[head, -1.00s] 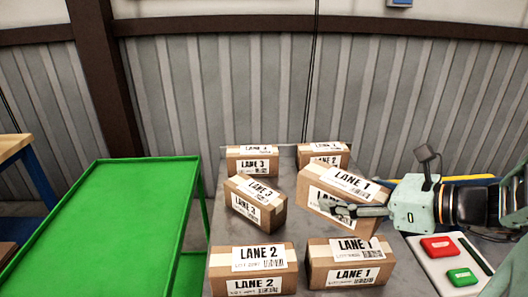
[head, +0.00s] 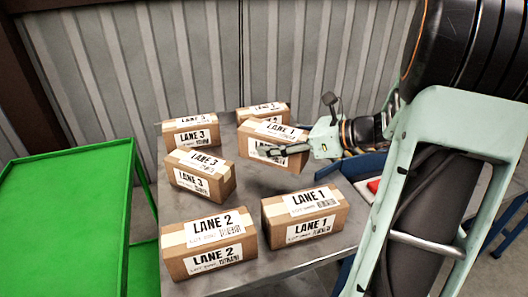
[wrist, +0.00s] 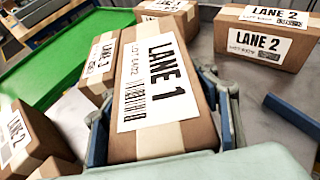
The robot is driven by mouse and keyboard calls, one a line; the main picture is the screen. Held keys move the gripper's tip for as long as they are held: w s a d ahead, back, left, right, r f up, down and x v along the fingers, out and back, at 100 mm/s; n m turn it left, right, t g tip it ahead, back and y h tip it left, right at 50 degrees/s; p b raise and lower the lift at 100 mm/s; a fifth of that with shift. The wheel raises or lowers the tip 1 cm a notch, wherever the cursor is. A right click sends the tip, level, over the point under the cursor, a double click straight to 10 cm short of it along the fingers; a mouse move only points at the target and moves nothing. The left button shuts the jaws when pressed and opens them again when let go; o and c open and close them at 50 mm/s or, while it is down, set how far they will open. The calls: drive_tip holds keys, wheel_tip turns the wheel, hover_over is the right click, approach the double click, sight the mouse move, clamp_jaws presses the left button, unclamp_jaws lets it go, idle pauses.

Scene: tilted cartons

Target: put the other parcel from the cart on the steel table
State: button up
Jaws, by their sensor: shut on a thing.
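My gripper (head: 285,151) is shut on a brown LANE 1 parcel (head: 262,134) over the back middle of the steel table (head: 262,196). The parcel looks nearly level; whether its underside touches the table I cannot tell. In the wrist view the fingers (wrist: 162,120) clasp the two sides of this parcel (wrist: 158,62), its LANE 1 label facing up. The green cart (head: 68,210) stands left of the table, and its visible top is bare.
Several parcels stand on the table: LANE 3 ones (head: 200,172) (head: 190,131) at left, a LANE 2 (head: 207,243) and another LANE 1 (head: 304,214) in front, one (head: 262,112) behind. A red item (head: 373,185) lies at right, partly hidden by my arm.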

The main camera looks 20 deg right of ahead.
drive_tip(key=w+f, duration=0.2)
drive_tip(key=shift+w+d+f+b, duration=0.1)
drive_tip(key=shift+d+f+b, duration=0.2)
drive_tip(key=shift+d, duration=0.1)
drive_tip(key=shift+w+d+f+b, duration=0.15)
drive_tip(key=shift+f+b, duration=0.1)
drive_tip(key=shift+f, duration=0.65)
drive_tip(key=shift+w+a+f+b, duration=0.1)
drive_tip(key=shift+f+b, duration=0.15)
drive_tip(key=shift+f, duration=0.65)
drive_tip(key=shift+f, duration=0.2)
drive_tip(key=o, duration=1.5)
drive_tip(key=shift+o, duration=0.2)
